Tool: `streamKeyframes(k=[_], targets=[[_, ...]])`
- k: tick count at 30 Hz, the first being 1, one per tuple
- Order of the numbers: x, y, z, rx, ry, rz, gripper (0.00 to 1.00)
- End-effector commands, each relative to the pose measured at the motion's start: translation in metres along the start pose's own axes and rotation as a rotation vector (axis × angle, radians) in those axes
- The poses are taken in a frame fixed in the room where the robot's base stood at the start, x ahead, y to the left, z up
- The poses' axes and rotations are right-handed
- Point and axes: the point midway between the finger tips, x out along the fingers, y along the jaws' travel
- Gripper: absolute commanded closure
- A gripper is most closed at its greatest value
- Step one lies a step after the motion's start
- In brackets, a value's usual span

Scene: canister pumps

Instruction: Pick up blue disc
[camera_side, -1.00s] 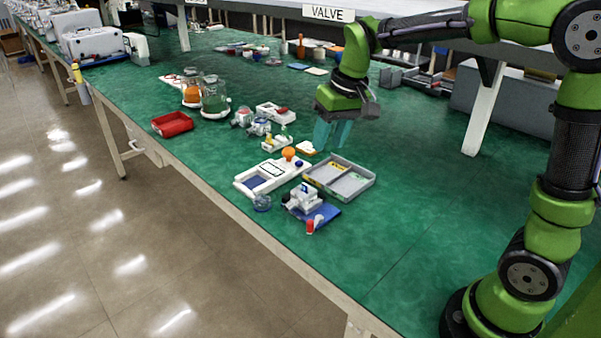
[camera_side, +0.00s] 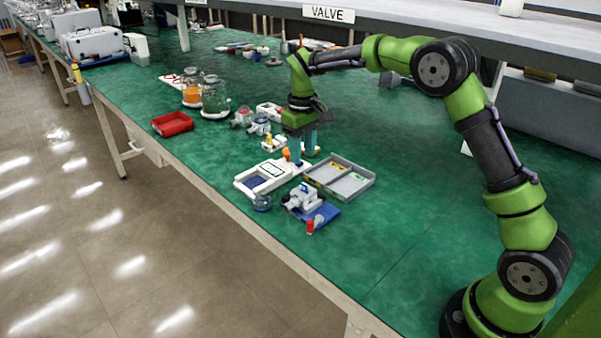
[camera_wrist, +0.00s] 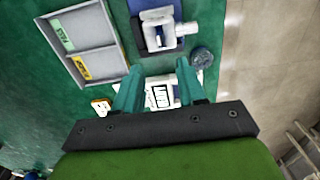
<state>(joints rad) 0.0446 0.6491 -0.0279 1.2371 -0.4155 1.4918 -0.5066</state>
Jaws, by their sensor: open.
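My gripper (camera_side: 302,147) is open, pointing down over the right end of a white fixture (camera_side: 247,186) with a dark blue recess. The fixture also shows between and beyond my teal fingers in the wrist view (camera_wrist: 161,95). An orange knob (camera_side: 287,154) is beside the fingers. The small blue round piece near that knob is mostly hidden by the fingertips; I cannot tell if they touch it. A bluish, see-through round dish (camera_side: 262,203) lies at the fixture's near side, and in the wrist view (camera_wrist: 202,57) it is right of the fingers. Nothing is visibly held.
A grey divided tray (camera_side: 340,178) is right of the fixture. A white pump part (camera_side: 303,197) stands on a blue pad (camera_side: 325,216), with a red-capped piece (camera_side: 310,227) nearby. A red tray (camera_side: 172,123) and jars stand left. The green bench is clear at right.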

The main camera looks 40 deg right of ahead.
Motion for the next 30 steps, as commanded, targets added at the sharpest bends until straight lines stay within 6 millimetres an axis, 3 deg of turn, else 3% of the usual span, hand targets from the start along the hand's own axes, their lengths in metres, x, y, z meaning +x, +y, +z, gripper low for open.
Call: streamKeyframes(k=[3, 11, 19, 30], targets=[[0.022, 0.0, 0.001, 0.001, -0.004, -0.001, 0.6], [0.042, 0.0, 0.001, 0.001, -0.002, -0.001, 0.6], [0.081, -0.002, 0.005, 0.002, -0.003, -0.001, 0.6], [0.089, -0.002, 0.004, 0.002, 0.001, 0.0, 0.63]])
